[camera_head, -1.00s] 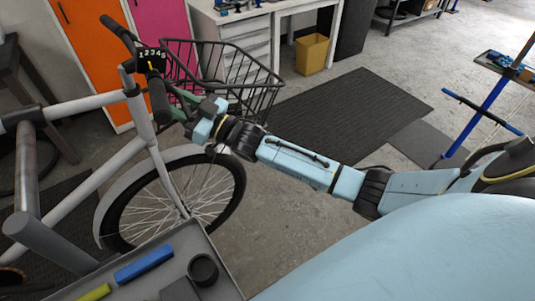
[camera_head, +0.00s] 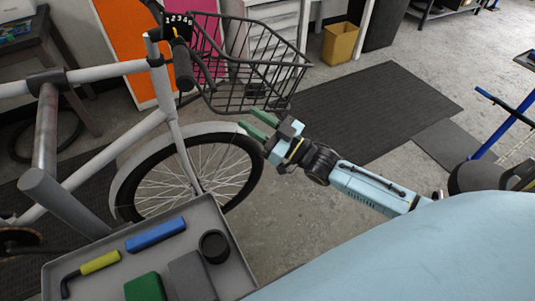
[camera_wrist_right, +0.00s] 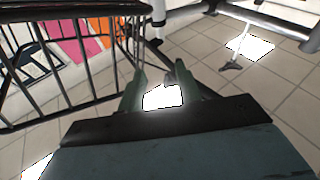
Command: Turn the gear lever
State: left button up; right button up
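The bike's gear display (camera_head: 179,19), a black plate with white numbers, sits on the handlebar at the top left of the head view. The lever itself is too small to make out against the dark parts around it. The near handlebar grip (camera_head: 183,66) is black and hangs just below the plate. My right gripper (camera_head: 254,122) has green fingers, spread apart and empty. It is below the basket, to the right of and below the handlebar, touching nothing I can see. Its fingers also show apart in the right wrist view (camera_wrist_right: 159,88). My left gripper is not in view.
The black wire basket (camera_head: 245,100) hangs in front of the handlebar, just above my right gripper. A grey tray (camera_head: 112,271) with blue, yellow and green items stands at the lower left.

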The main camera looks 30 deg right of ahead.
jog(key=d+f+m+g+h+b, duration=0.1)
jog(key=d+f+h+b, duration=0.1)
jog(key=f, duration=1.1)
jog(key=shift+s+d+f+m+h, duration=0.15)
jog(key=shift+d+m+h, duration=0.25)
jog(key=shift+d+h, duration=0.45)
jog(key=shift+a, duration=0.2)
jog(key=shift+c, duration=0.2)
jog(key=w+r+y, duration=0.1)
jog(key=r, duration=0.2)
jog(key=w+a+r+n+t+y+b, duration=0.1)
jog(key=r, duration=0.1)
jog(key=w+a+r+n+y+b, duration=0.1)
jog(key=r, duration=0.2)
jog(key=shift+a+r+t, duration=0.25)
jog(key=shift+r+t, duration=0.1)
jog(key=shift+t, duration=0.05)
grip_shut()
jog(key=w+a+r+n+y, duration=0.2)
jog(key=a+r+y, duration=0.1)
jog(key=r, duration=0.4)
jog(key=w+a+r+n+g+y, duration=0.1)
jog(key=w+a+r+n+y, duration=0.2)
jog(key=r, duration=0.4)
jog(key=a+y, duration=0.1)
jog(key=a, duration=0.1)
jog(key=shift+w+a+r, duration=0.15)
jog(key=shift+a, duration=0.25)
